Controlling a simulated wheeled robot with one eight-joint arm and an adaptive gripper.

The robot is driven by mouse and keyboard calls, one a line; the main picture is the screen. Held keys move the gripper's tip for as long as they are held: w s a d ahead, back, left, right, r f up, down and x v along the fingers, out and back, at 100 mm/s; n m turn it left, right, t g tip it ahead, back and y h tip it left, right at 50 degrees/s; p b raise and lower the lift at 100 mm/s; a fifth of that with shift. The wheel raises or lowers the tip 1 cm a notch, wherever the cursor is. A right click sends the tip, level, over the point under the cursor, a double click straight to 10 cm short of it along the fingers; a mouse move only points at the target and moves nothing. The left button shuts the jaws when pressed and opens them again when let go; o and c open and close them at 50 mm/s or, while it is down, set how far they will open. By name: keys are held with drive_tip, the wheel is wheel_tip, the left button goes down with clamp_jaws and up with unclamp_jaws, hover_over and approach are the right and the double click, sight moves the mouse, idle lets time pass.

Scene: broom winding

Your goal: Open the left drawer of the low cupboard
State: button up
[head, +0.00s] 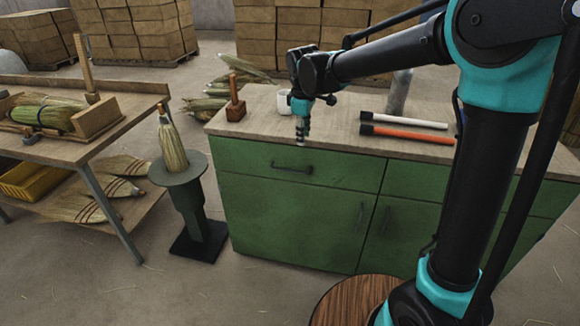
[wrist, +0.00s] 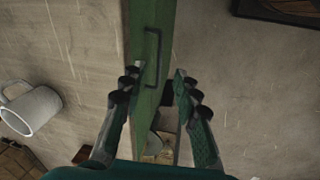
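The low green cupboard (head: 295,220) has a pale wooden top. Its left drawer (head: 250,160) looks shut in the head view, with a dark bar handle (head: 291,168) across its front. In the wrist view the handle (wrist: 153,58) runs lengthwise along the green drawer front (wrist: 141,30). My gripper (head: 302,142) points down near the cupboard's front top edge, above the handle. In the wrist view my gripper (wrist: 156,76) is open, with its fingertips to either side of the drawer front near the handle. I see no contact with the handle.
A white mug (head: 284,100) stands on the cupboard top close behind my gripper. A white rod (head: 410,120) and an orange rod (head: 408,134) lie to the right. A green stand (head: 190,190) with a broom head is left of the cupboard. Floor in front is clear.

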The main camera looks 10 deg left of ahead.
drive_tip(key=a+n, duration=0.2)
drive_tip(key=a, duration=0.3)
approach(290, 170)
drive_tip(key=f, duration=0.2)
drive_tip(key=w+f, duration=0.1)
drive_tip(key=f, duration=0.4)
drive_tip(key=shift+w+a+f, duration=0.1)
drive_tip(key=shift+w+f, duration=0.2)
drive_tip(key=shift+w, duration=0.05)
clamp_jaws()
